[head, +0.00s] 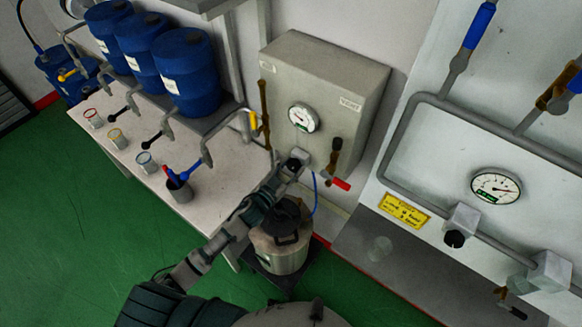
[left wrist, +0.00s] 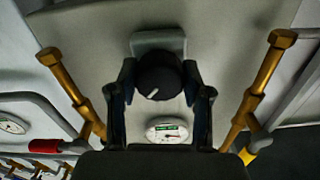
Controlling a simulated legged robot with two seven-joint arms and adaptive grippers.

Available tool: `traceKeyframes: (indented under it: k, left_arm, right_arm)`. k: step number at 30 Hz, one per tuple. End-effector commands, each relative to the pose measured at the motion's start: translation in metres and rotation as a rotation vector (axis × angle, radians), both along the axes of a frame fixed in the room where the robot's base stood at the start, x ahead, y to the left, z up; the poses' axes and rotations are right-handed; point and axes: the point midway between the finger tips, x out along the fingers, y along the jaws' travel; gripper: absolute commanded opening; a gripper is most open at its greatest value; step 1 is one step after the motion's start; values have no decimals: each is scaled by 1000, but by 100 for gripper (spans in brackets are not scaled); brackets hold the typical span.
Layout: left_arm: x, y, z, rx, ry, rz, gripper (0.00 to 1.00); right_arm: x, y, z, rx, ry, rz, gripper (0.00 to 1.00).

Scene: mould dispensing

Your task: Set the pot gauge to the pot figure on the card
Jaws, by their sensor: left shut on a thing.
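My left gripper (head: 291,167) reaches the small knob block at the foot of the grey cabinet (head: 330,80). In the left wrist view the fingers (left wrist: 161,88) are shut on a round black knob (left wrist: 160,75) with a white pointer mark, one finger on each side. A round gauge (head: 303,118) with a white face and green band sits on the cabinet above the knob. It also shows in the left wrist view (left wrist: 167,132); its figures are too small to read. A yellow card (head: 404,210) is on the right panel, its writing unreadable. My right gripper is out of view.
A metal pot with a black lid (head: 280,250) stands below my left arm. A red-handled valve (head: 338,183) and a yellow-handled one (head: 253,121) flank the knob. Blue drums (head: 186,75) and cups stand at the left. A second gauge (head: 495,187) is on the right panel.

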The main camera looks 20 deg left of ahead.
Motion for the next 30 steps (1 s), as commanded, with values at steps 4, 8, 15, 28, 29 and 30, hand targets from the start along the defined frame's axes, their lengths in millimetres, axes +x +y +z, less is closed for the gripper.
traceKeyframes:
  k: [4,8,15,28,29,30]
  left_arm:
    - [2,1,5,84,-39,4,14]
    - [2,1,5,176,-74,4,14]
    - [2,1,6,349,-138,5,14]
    - [2,1,6,534,-208,6,14]
    - [2,1,6,540,-210,6,14]
    - [2,1,6,544,-212,6,14]
  right_arm:
    - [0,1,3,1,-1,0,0]
    - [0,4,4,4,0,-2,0]
    - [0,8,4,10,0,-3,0]
    - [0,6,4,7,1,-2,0]
    - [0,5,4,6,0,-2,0]
    - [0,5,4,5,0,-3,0]
